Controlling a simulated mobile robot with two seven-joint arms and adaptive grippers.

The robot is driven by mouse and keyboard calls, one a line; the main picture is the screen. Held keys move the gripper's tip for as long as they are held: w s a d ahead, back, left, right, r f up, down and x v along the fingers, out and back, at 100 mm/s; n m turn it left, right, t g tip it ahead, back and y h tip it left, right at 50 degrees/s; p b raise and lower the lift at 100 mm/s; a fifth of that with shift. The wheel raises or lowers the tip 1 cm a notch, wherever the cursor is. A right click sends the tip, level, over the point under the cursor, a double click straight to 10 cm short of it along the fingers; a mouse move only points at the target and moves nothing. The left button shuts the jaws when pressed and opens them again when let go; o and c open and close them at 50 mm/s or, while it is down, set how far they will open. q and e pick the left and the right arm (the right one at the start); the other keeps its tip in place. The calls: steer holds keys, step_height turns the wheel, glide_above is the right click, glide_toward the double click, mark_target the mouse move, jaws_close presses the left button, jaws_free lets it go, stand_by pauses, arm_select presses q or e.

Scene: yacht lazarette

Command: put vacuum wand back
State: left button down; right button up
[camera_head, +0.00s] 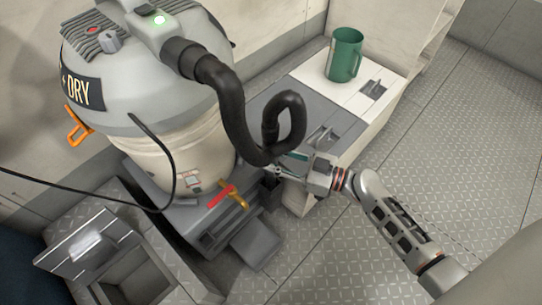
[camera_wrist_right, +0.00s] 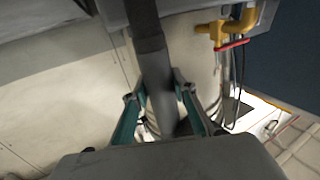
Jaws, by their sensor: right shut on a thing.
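The grey wet/dry vacuum (camera_head: 150,75) stands at the left in the head view. Its black hose (camera_head: 232,105) comes out of the top, loops, and runs down to my right gripper (camera_head: 284,168). My right gripper is shut on the black vacuum wand at the hose's end. In the right wrist view the dark wand (camera_wrist_right: 148,50) passes between the green-lined fingers of my right gripper (camera_wrist_right: 160,105). The wand's lower end is mostly hidden by the gripper. A dark holder-like part (camera_head: 270,192) is just below the gripper. My left gripper is out of view.
A green mug (camera_head: 344,55) stands on the white locker top (camera_head: 378,72) at the back. A brass valve with a red handle (camera_head: 226,194) juts out beside the vacuum's base. An open hatch lid (camera_head: 85,246) is at lower left. The tread-plate floor at right is clear.

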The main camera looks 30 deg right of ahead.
stand_by(0.3)
steer(key=o, duration=1.2)
steer(key=shift+f, duration=0.1)
